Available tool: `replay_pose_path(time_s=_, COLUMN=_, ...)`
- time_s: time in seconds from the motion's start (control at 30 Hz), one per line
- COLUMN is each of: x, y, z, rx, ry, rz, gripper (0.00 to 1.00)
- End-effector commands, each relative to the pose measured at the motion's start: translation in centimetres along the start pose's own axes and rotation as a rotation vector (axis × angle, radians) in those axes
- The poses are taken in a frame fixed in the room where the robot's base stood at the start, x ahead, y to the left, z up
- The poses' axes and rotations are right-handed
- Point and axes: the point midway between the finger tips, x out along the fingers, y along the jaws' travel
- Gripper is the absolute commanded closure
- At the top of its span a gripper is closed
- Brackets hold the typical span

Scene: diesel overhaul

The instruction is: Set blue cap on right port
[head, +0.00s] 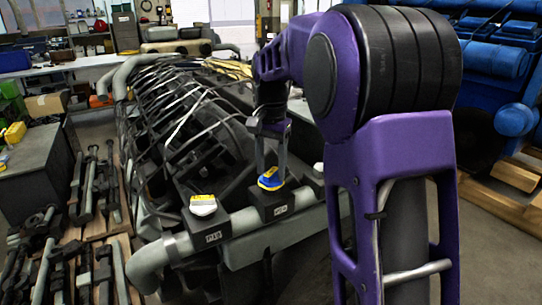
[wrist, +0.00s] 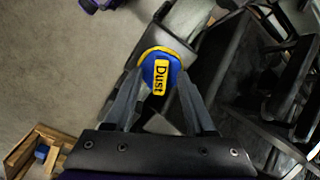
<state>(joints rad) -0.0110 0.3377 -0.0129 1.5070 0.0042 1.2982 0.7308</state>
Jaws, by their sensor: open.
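The blue cap (head: 271,178) has a yellow label and sits on top of the middle dark block (head: 274,203) on the grey pipe. It also shows in the wrist view (wrist: 160,72), with "Dust" on its label and a yellow rim at its far edge. My gripper (head: 270,168) is above the cap and points down. In the wrist view my gripper (wrist: 160,80) is open, with one finger on each side of the cap; contact cannot be told. The port under the cap is hidden. My arm partly covers the pipe's right part.
A white cap (head: 203,204) with a yellow label sits on the left dark block (head: 206,231). A pale piece (head: 318,167) shows at the right, partly behind my arm. The engine (head: 180,125) with many thin pipes lies behind. Tools lie on the left pallet.

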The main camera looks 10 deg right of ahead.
Motion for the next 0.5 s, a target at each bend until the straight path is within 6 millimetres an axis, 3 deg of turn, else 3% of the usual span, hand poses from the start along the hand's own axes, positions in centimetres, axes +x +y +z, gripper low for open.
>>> replay_pose_path(time_s=0.17, x=-2.1, y=-0.1, z=-0.1, rx=0.000, ry=0.003, rz=-0.003, gripper=0.45)
replay_pose_path(time_s=0.5, x=-10.4, y=-0.1, z=-0.1, rx=0.000, ry=0.003, rz=-0.003, gripper=0.45)
